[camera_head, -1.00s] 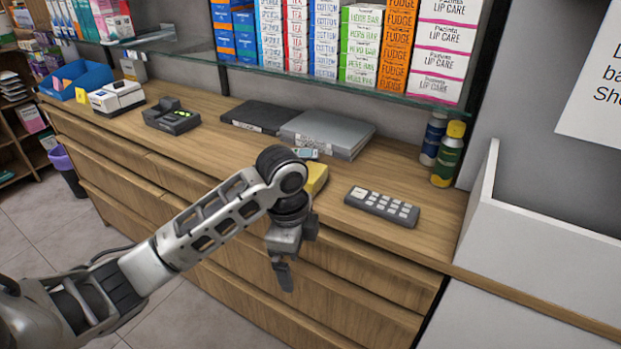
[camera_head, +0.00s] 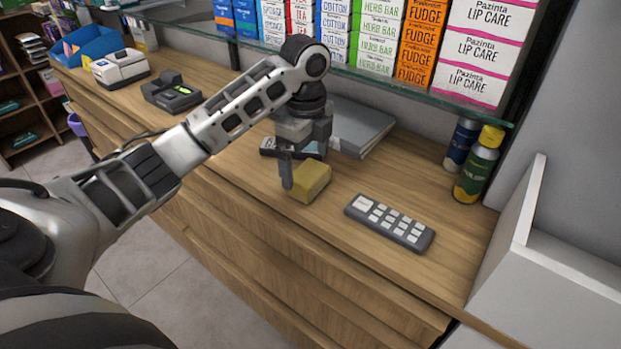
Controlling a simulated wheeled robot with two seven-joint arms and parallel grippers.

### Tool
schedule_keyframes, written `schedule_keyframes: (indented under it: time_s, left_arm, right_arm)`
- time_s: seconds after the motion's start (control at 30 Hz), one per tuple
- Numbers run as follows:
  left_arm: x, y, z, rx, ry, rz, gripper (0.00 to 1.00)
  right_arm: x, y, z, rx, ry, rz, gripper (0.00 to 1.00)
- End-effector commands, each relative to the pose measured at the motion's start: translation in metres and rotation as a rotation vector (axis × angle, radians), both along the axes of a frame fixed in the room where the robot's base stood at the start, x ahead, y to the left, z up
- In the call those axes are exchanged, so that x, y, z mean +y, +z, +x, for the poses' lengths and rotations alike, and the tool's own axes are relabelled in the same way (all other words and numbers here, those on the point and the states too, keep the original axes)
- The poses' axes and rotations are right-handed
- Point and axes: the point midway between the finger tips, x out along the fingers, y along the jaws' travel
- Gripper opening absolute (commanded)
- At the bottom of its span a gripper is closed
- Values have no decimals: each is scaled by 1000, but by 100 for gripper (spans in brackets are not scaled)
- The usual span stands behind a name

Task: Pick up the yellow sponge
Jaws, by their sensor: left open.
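The yellow sponge (camera_head: 310,183) lies on the wooden counter (camera_head: 262,205), near its front edge. My left gripper (camera_head: 291,176) points down over the counter at the sponge's left side. Its near finger hangs in front of the sponge's left end. The other finger is hard to make out, and I cannot tell whether the gripper touches the sponge. The gripper is open and nothing is held. My right gripper is not in view.
A dark keypad (camera_head: 390,222) lies right of the sponge. A grey binder (camera_head: 360,127) and a small device (camera_head: 268,148) lie behind. Bottles (camera_head: 478,167) stand by the white partition (camera_head: 520,215). A glass shelf (camera_head: 440,107) with boxes overhangs the back.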

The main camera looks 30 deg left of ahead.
Motion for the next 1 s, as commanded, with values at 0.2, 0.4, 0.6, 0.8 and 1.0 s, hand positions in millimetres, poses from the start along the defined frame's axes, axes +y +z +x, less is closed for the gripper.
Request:
schedule_keyframes:
  time_s: [0.2,0.4,0.6,0.8,1.0]
  left_arm:
    - [-2,-33,2,4,0,1,100]
    - [-2,-41,3,0,-1,0,100]
    - [-2,-41,3,0,-1,0,83]
    - [-2,-41,3,0,0,0,60]
    - [-2,-40,3,-1,0,0,60]
  right_arm:
    - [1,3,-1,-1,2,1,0]
    - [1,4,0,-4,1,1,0]
    - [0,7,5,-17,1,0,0]
    - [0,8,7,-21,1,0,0]
    - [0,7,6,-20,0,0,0]
